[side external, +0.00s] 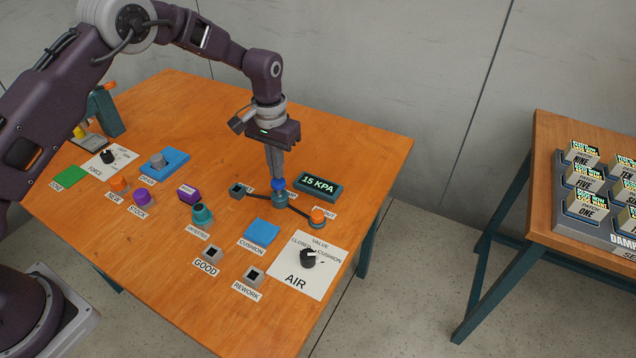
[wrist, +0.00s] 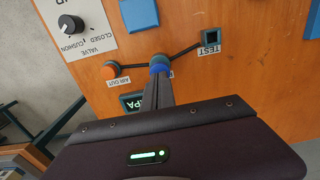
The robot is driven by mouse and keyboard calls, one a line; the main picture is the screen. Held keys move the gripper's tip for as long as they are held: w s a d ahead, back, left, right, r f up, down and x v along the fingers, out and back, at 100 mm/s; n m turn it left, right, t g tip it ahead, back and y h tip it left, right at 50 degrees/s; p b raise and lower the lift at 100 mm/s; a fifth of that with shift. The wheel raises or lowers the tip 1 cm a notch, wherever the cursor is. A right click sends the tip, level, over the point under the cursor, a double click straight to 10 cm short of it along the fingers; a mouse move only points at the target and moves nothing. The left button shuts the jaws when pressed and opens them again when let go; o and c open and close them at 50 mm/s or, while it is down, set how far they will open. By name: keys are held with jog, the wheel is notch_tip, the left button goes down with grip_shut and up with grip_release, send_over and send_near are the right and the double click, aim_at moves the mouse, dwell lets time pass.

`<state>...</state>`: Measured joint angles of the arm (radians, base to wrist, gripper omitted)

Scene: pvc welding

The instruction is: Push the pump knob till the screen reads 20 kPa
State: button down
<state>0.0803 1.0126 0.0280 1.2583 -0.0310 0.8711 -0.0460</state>
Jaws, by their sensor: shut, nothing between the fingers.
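The pump (side external: 280,197) is a teal body with a blue knob (side external: 278,184) on top, standing on the orange table. My gripper (side external: 277,176) is shut, pointing down, with its fingertips at the top of the blue knob; they look to be touching it. The screen (side external: 319,186) just right of the pump reads 15 KPA. In the wrist view, the blue knob (wrist: 160,68) shows at the tips of my shut fingers, and the screen (wrist: 132,101) is partly hidden behind my gripper.
Dark lines run from the pump to a test socket (side external: 238,190) and an orange air-out fitting (side external: 317,215). The blue cushion (side external: 261,232) and a valve dial (side external: 308,258) on a white plate lie nearer the front. A second table (side external: 548,150) with labelled blocks stands at right.

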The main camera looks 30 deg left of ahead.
jog(key=shift+f, duration=0.15)
dwell(0.4)
jog(key=shift+f, duration=2)
jog(key=shift+r, duration=2.7)
